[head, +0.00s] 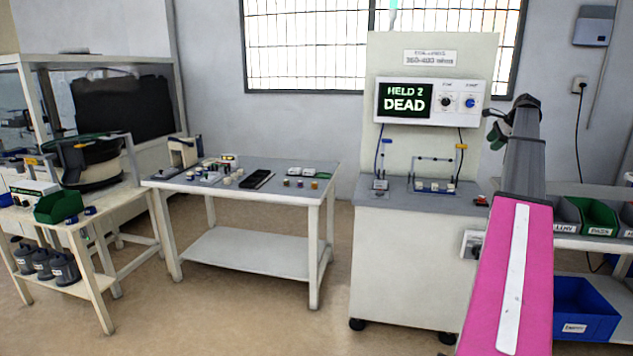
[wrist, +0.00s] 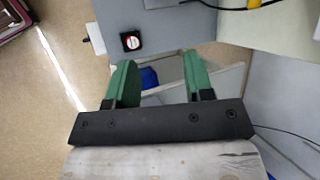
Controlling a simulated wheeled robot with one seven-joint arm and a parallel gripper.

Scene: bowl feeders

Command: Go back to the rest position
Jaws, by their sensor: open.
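My gripper (wrist: 158,78) shows in the wrist view with its two green fingers wide apart. Nothing is held between them. In the head view my gripper (head: 497,135) is partly hidden at the far end of my raised pink arm, in front of the wall right of the test stand (head: 430,56). The stand's screen (head: 404,105) reads "HELD 2 DEAD". The fingers appear clear of the stand's bench top (wrist: 180,30) in the wrist view.
A grey table (head: 220,188) with small parts and a black tray stands left of the stand. A bowl feeder (head: 92,160) is at far left. Floor before the table is clear.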

